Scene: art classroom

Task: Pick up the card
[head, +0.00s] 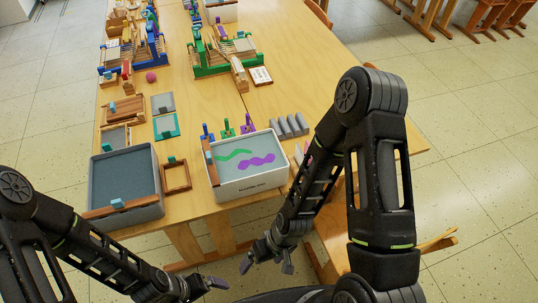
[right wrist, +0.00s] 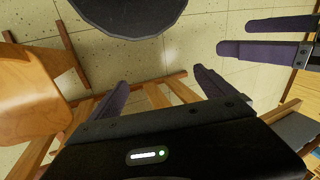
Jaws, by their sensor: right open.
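A small white card (head: 261,76) with dark markings lies on the wooden table beside the green loom, toward the back. My right gripper (head: 266,262) is low in front of the table's near edge, far from the card. In the right wrist view its two fingers (right wrist: 163,93) stand wide apart with nothing between them. My left gripper (head: 200,289) is at the bottom of the head view, left of the right one. Its two fingers (right wrist: 268,37) show apart and empty at the upper right of the right wrist view. The card is not seen in the wrist view.
A white tray (head: 253,185) with green and purple shapes and a grey tray (head: 158,208) stand at the table's near edge. A green loom (head: 212,70) and a blue loom (head: 110,72) stand farther back. Grey blocks (head: 290,126) lie right of the white tray.

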